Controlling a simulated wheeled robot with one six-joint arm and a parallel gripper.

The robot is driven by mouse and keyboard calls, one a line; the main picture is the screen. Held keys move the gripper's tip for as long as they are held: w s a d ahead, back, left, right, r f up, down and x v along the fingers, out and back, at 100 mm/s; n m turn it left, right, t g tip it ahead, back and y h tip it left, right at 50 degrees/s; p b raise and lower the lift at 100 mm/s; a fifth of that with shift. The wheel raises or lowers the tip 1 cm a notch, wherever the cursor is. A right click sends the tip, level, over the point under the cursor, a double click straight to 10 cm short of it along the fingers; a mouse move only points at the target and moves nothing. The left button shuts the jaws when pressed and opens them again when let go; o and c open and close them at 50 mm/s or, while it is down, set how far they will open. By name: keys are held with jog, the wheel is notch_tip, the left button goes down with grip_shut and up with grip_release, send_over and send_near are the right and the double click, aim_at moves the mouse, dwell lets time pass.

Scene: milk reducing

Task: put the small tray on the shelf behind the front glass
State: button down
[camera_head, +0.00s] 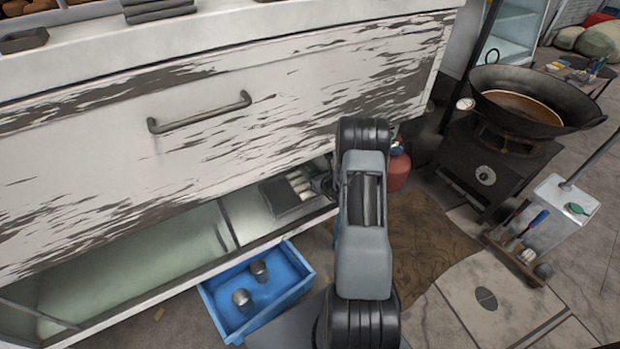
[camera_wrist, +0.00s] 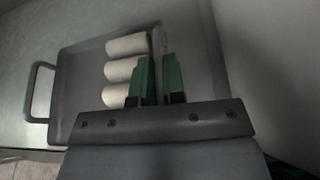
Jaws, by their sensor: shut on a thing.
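The small tray (camera_head: 277,199) is grey metal and holds several white rolls. In the head view it is in the lower opening of the white cabinet, at the opening's right end. The wrist view shows the tray (camera_wrist: 84,78) with a loop handle at left, over a pale surface. My gripper (camera_wrist: 159,76) has green fingertips and is shut on the tray's side wall beside the rolls. In the head view my wrist hides most of the fingers. The shelf (camera_head: 246,218) lies behind the front glass (camera_head: 130,255). I cannot tell whether the tray rests on it.
A blue crate (camera_head: 290,290) with two metal cups stands on the floor below the opening. A drawer with a handle (camera_head: 200,113) is above. A red gas bottle (camera_head: 397,170) stands close behind my arm. A wok (camera_head: 525,100) on a stove is at right.

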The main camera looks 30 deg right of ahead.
aim_at(309, 169)
jog(key=w, duration=0.3)
jog(key=shift+w, duration=0.3)
jog(key=shift+f+b, duration=0.8)
jog(key=shift+f, duration=0.9)
jog(key=shift+f, duration=0.1)
jog(key=c, duration=1.2)
grip_release()
jog(key=p+v, duration=0.2)
jog(key=v, duration=1)
jog(key=shift+p, duration=0.35)
